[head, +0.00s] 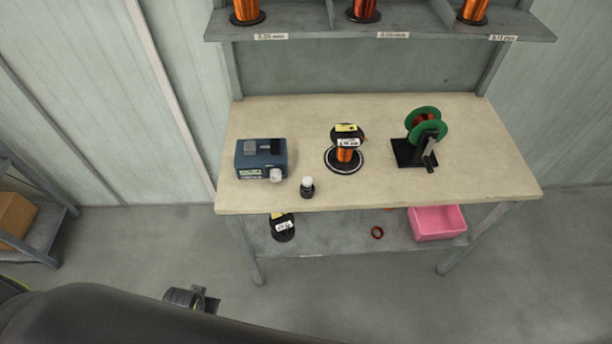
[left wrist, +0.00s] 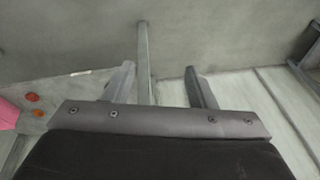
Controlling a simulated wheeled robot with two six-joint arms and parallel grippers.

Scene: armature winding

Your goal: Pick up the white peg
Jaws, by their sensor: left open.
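No separate item is clearly a white peg. A small white rounded piece (head: 276,175) shows at the front right corner of a blue-grey box device (head: 261,158) on the bench; I cannot tell if it is the peg. A small dark bottle with a white cap (head: 307,187) stands right of it near the front edge. In the left wrist view my left gripper (left wrist: 159,68) is open, its two fingers apart with nothing between them. It is away from the bench-top items. My right gripper is not in view.
The bench top (head: 480,178) also holds a copper wire spool (head: 345,155) and a green reel on a black stand (head: 426,124). A pink bin (head: 437,223), a dark spool (head: 282,228) and a red ring (head: 377,232) are on the lower shelf. The bench's front right is clear.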

